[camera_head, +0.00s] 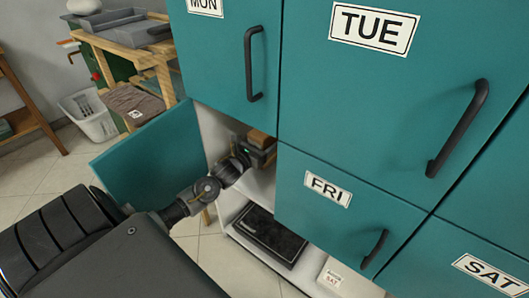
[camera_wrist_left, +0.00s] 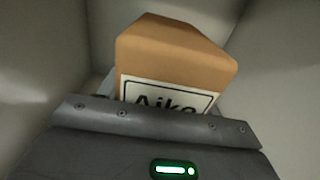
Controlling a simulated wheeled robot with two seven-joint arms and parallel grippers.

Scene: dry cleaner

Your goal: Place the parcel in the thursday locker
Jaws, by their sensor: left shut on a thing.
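The parcel (camera_head: 262,137) is a brown-orange box inside an open locker (camera_head: 212,122) below the MON door. In the left wrist view the parcel (camera_wrist_left: 172,55) carries a white label with "Aiko" partly showing, and pale locker walls surround it. My left gripper (camera_head: 262,154) reaches into this locker and is shut on the parcel. The open teal door (camera_head: 150,155) stands swung out to the left; no day label shows on it, so I cannot read which day it is. My right gripper is out of view.
Shut teal doors marked MON (camera_head: 220,50), TUE (camera_head: 400,80), FRI (camera_head: 345,210) and SAT (camera_head: 490,265) surround the opening. A dark flat item (camera_head: 266,236) lies on the white shelf below. A wooden table (camera_head: 120,45) and white basket (camera_head: 88,115) stand at back left.

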